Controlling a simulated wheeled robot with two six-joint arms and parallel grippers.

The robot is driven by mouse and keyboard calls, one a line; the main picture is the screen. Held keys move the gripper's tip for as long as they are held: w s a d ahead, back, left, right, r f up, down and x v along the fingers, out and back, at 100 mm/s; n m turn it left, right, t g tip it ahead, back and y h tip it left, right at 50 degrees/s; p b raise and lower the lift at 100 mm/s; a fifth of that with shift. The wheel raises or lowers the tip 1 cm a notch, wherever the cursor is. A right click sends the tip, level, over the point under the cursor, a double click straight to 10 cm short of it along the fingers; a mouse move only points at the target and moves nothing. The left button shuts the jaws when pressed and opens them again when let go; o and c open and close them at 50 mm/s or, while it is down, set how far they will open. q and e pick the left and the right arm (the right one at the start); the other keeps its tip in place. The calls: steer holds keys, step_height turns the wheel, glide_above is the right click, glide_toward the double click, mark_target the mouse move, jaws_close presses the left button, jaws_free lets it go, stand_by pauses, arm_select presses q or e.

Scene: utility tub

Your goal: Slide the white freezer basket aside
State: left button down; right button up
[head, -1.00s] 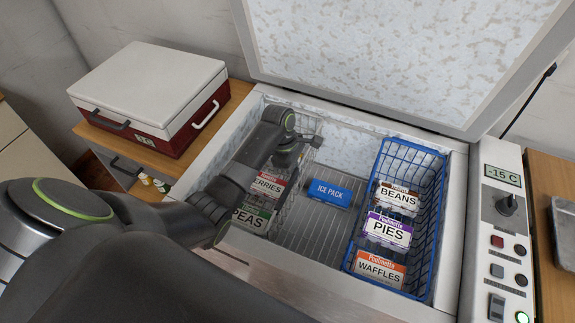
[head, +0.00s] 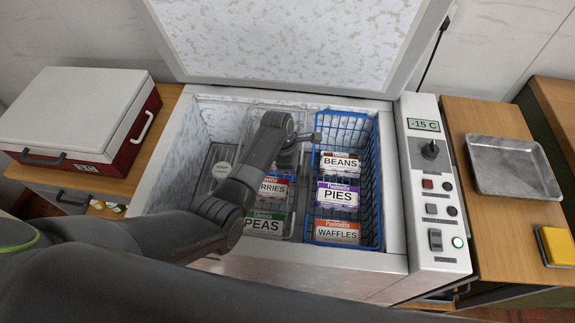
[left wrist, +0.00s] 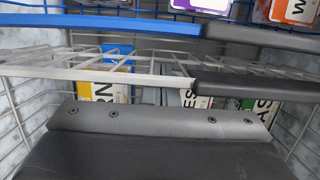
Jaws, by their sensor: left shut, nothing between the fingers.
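The white wire freezer basket (head: 248,112) stands in the chest freezer, close beside the blue basket (head: 377,185). It holds the berries pack (head: 275,187) and the peas pack (head: 263,224); a yellow pack (left wrist: 103,91) in it shows in the left wrist view. My left gripper (head: 290,155) is shut and empty, low inside the white basket by its right side. The white rim (left wrist: 120,78) and blue rim (left wrist: 120,26) run close together in the left wrist view. My arm hides part of the basket; finger contact is unclear. My right gripper is out of view.
The blue basket holds beans, pies and waffles. The raised lid (head: 290,40) stands behind; a control panel (head: 433,200) and metal tray (head: 512,166) are right.

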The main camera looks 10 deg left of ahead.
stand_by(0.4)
arm_select(q)
steer(key=p+v, duration=0.1)
steer(key=v, duration=1.6)
steer(key=shift+r, duration=0.15)
